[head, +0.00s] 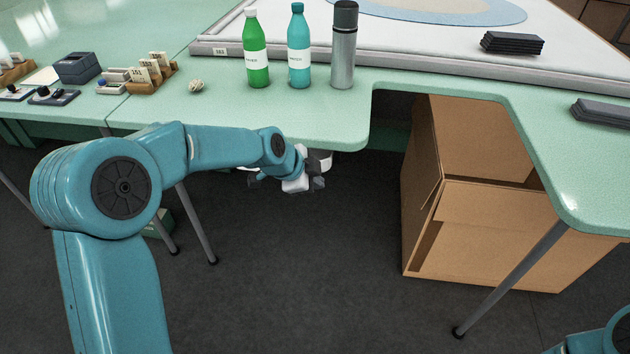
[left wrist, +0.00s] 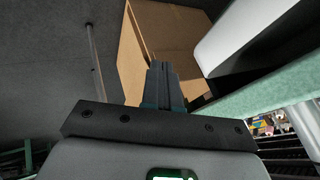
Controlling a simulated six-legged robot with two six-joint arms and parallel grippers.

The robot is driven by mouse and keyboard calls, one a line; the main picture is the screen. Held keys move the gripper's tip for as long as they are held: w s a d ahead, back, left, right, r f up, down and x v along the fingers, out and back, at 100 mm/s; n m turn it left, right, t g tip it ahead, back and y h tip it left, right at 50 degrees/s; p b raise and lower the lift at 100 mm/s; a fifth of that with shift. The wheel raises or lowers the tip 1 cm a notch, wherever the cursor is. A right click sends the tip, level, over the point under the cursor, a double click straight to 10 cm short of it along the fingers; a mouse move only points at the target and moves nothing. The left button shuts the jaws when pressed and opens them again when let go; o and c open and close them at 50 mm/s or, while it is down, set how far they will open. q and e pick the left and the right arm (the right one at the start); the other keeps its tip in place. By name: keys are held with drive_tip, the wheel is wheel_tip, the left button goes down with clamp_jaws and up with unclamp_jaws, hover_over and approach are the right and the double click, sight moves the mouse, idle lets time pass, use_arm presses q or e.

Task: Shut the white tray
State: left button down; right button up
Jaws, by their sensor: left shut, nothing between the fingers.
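The white tray (left wrist: 243,35) is under the green table's edge. In the left wrist view its pale front or side shows at upper right, with a dark part beneath. In the head view a small white part (head: 326,164) shows below the table edge, mostly hidden by my left arm; how far it is open I cannot tell. My left gripper (head: 316,184) is shut and empty, just below the table's front edge near the tray. Its closed fingers also show in the left wrist view (left wrist: 163,85), left of the tray and apart from it in the picture. My right gripper is out of view.
A large open cardboard box (head: 490,235) stands under the table to the right. A green bottle (head: 256,50), a teal bottle (head: 299,48) and a grey flask (head: 343,48) stand near the table edge (head: 230,115). Table legs reach the dark floor, which is clear in front.

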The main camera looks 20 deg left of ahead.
use_arm(q)
drive_tip(key=v, duration=0.8)
drive_tip(key=shift+r+p, duration=0.4)
drive_tip(key=shift+r, duration=0.1)
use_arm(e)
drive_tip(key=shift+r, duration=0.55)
